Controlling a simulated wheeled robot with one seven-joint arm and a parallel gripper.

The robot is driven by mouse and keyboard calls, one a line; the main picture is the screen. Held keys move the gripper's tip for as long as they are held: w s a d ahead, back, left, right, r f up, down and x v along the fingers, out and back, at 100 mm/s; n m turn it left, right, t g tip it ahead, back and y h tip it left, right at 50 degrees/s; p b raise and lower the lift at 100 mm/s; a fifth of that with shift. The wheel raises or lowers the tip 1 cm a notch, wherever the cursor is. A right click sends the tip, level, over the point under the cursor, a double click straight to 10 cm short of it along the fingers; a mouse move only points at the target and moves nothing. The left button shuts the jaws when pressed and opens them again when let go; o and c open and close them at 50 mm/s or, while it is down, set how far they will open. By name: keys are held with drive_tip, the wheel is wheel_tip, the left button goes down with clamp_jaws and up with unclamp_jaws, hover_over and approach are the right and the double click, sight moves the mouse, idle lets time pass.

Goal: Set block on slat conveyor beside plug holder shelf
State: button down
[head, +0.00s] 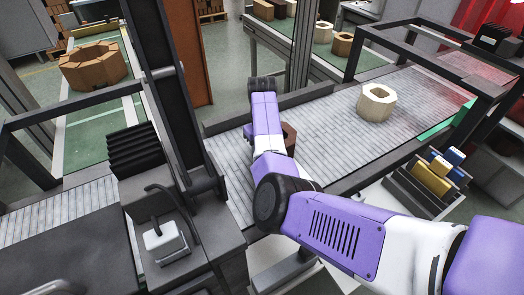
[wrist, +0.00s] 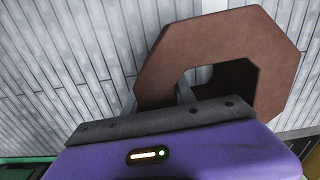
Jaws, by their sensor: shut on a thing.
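My gripper (wrist: 160,98) is shut on a brown octagonal block (wrist: 262,45) with a hole through it. One finger is in the hole and the other is outside the wall. In the head view the block (head: 289,138) shows only partly behind my arm, over the slat conveyor (head: 330,118). I cannot tell whether it touches the slats. The plug holder shelf (head: 428,198), seemingly the dark rack with yellow, blue and white pieces, stands right of the conveyor's near edge. The grey slats (wrist: 60,60) also fill the wrist view's background.
A cream octagonal block (head: 377,102) sits farther along the slat conveyor to the right. Dark frames (head: 440,45) span the belt there. A dark post (head: 165,85) and machine housing stand at the left.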

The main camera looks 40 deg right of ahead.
idle(0.3)
drive_tip(key=c, duration=1)
unclamp_jaws()
wheel_tip(320, 180, up, 12)
drive_tip(key=shift+r+b, duration=0.1)
drive_tip(key=shift+b, duration=1)
